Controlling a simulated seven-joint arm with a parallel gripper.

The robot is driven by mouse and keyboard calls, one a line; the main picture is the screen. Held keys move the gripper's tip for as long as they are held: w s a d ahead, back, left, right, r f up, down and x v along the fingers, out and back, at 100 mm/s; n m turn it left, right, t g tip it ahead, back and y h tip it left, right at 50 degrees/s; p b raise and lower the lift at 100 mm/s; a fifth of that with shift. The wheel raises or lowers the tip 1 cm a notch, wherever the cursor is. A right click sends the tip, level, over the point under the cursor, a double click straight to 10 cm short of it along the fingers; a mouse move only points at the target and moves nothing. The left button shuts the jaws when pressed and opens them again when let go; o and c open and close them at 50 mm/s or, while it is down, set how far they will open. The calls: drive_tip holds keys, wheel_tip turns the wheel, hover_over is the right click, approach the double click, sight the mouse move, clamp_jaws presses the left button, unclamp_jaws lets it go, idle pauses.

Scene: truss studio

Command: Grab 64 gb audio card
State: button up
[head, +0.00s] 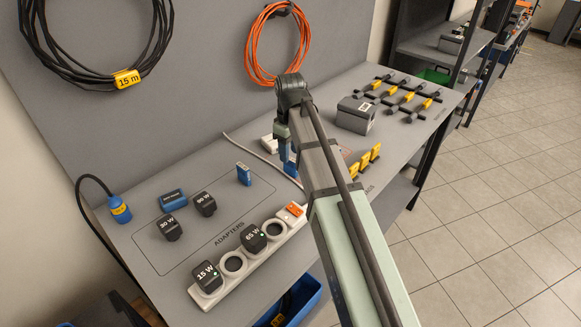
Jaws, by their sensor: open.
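Several small yellow cards (365,159) stand upright in a row on the grey bench, just right of my arm. An orange piece shows beside them, partly behind the arm. Labels on the cards are too small to read, so I cannot tell which is the 64 GB audio card. My gripper (283,148) hangs over the bench left of the cards, mostly hidden by my own arm. It is open, and I see no card in it. Blue and white items lie close to it, partly covered.
A white power strip (233,263) with black adapters lies at the bench front. A dark box (355,115) and several yellow-tagged tools (407,97) stand behind the cards. A grey cable (258,156) runs behind the arm. Coiled cables hang on the back panel.

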sight(291, 159)
drive_tip(key=shift+s+d+f, duration=0.1)
drive_tip(key=shift+s+f, duration=0.05)
drive_tip(key=shift+f, duration=1.15)
drive_tip(key=shift+s+f, duration=0.15)
drive_tip(key=shift+f, duration=1.15)
drive_tip(key=shift+c, duration=0.4)
clamp_jaws()
